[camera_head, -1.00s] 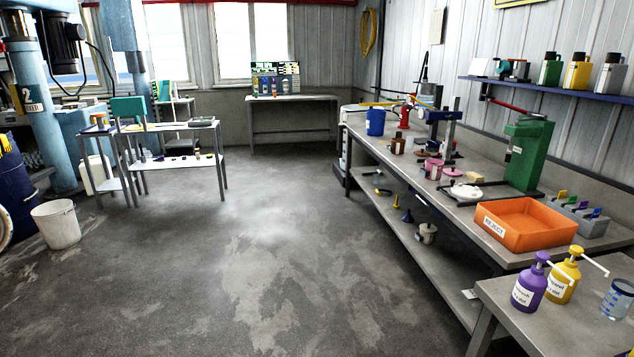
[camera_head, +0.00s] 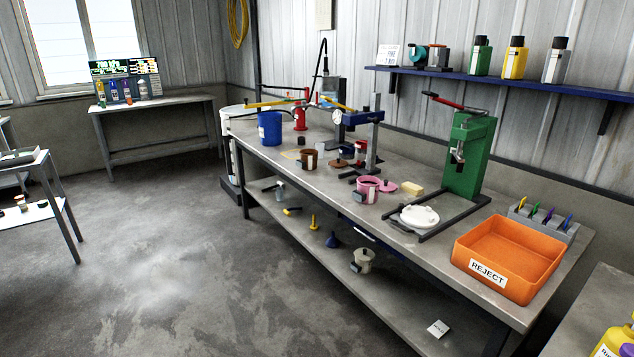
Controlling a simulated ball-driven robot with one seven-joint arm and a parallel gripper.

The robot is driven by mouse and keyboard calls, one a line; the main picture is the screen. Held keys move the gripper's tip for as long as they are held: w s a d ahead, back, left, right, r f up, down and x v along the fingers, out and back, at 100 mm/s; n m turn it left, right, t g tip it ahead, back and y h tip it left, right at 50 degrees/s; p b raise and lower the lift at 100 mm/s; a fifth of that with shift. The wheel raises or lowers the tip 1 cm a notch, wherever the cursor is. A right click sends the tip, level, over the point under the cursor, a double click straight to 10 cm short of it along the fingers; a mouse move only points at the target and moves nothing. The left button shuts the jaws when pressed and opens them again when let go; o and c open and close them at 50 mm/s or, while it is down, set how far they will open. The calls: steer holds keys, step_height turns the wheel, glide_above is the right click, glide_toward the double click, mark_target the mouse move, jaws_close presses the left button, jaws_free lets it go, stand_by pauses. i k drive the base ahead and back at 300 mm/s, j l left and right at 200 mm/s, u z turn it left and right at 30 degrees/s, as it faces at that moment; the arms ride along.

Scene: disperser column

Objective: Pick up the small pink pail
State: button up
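The small pink pail (camera_head: 367,189) stands upright on the long grey workbench (camera_head: 285,160), near its front edge and about mid-length. A grey block or tag shows on its front left side. A pink disc, perhaps its lid (camera_head: 388,185), lies just right of it. My gripper is not in view.
On the bench, a brown pail (camera_head: 308,159) and blue container (camera_head: 270,128) stand left of the pink pail. A blue stand (camera_head: 372,140) rises behind it. A white lid (camera_head: 418,217), green press (camera_head: 470,155) and orange REJECT bin (camera_head: 509,256) are right. The floor (camera_head: 190,260) in front is open.

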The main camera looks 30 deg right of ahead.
mark_target(367, 192)
steer(key=i+z, duration=0.1)
steer(key=i, duration=0.45)
steer(key=i+j+z, duration=0.15)
steer(key=i, duration=0.4)
steer(key=i+j+z, duration=0.1)
steer(key=i, duration=0.45)
